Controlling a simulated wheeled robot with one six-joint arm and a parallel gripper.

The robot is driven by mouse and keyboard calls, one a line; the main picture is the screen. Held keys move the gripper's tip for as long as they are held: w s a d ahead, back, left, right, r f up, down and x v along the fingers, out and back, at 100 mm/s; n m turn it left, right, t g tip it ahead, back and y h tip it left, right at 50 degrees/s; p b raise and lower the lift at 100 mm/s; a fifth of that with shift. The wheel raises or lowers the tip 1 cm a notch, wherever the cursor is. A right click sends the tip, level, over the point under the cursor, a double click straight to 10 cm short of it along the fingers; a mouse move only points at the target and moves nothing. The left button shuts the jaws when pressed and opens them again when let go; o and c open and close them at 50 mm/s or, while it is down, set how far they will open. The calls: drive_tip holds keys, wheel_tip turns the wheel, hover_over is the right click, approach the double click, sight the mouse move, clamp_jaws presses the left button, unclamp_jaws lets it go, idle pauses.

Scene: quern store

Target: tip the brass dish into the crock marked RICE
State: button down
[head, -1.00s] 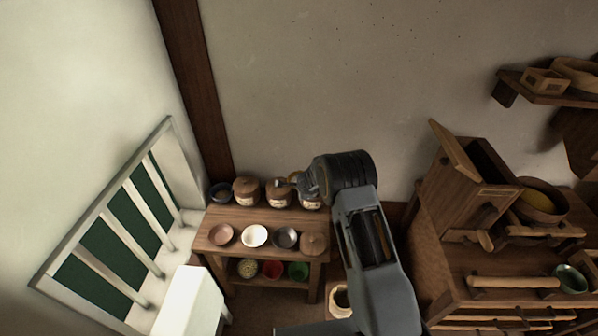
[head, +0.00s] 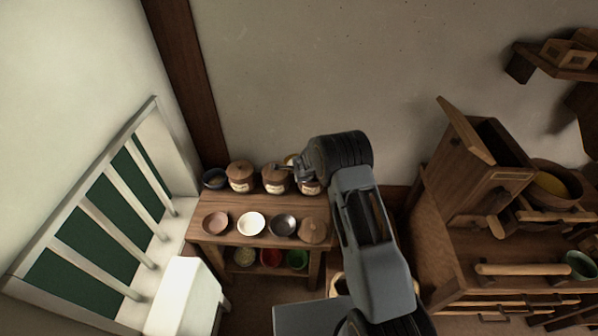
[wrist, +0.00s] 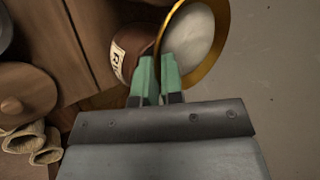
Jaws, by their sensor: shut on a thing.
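My gripper (wrist: 158,80) is shut on the rim of the brass dish (wrist: 177,17), seen in the wrist view. The dish has a bright gold rim and a pale, greyish-white inside; I cannot tell how far it is tilted. In the head view only a sliver of the dish (head: 290,159) shows beside my wrist. The brown crock (wrist: 127,48), its label partly showing "RI", lies beyond the fingertips, and the dish overlaps it in the picture. In the head view this crock (head: 311,188) is partly hidden below my gripper; its mouth is hidden.
Two lidded crocks (head: 240,177) (head: 275,179) and a dark bowl (head: 214,178) stand left along the back of the wooden stand (head: 235,201). Several small bowls and a wooden lid (head: 313,230) sit in front. A wooden cabinet (head: 480,165) stands to the right.

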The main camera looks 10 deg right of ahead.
wheel_tip(320, 180, down, 3)
drive_tip(key=b, duration=0.4)
drive_tip(key=shift+d+y+b, duration=0.1)
drive_tip(key=shift+y+b, duration=0.2)
drive_tip(key=shift+y, duration=0.1)
drive_tip(key=shift+d+r+m+y+b, duration=0.1)
drive_tip(key=shift+m+y+b, duration=0.2)
drive_tip(key=shift+b, duration=0.55)
drive_tip(key=p, duration=0.1)
drive_tip(key=h+p, duration=0.1)
drive_tip(key=p, duration=0.1)
drive_tip(key=shift+s+a+r, duration=0.1)
drive_tip(key=shift+a+r, duration=0.1)
drive_tip(key=shift+r, duration=0.1)
drive_tip(key=shift+p, duration=0.4)
drive_tip(key=b, duration=0.3)
drive_tip(key=shift+f, duration=0.35)
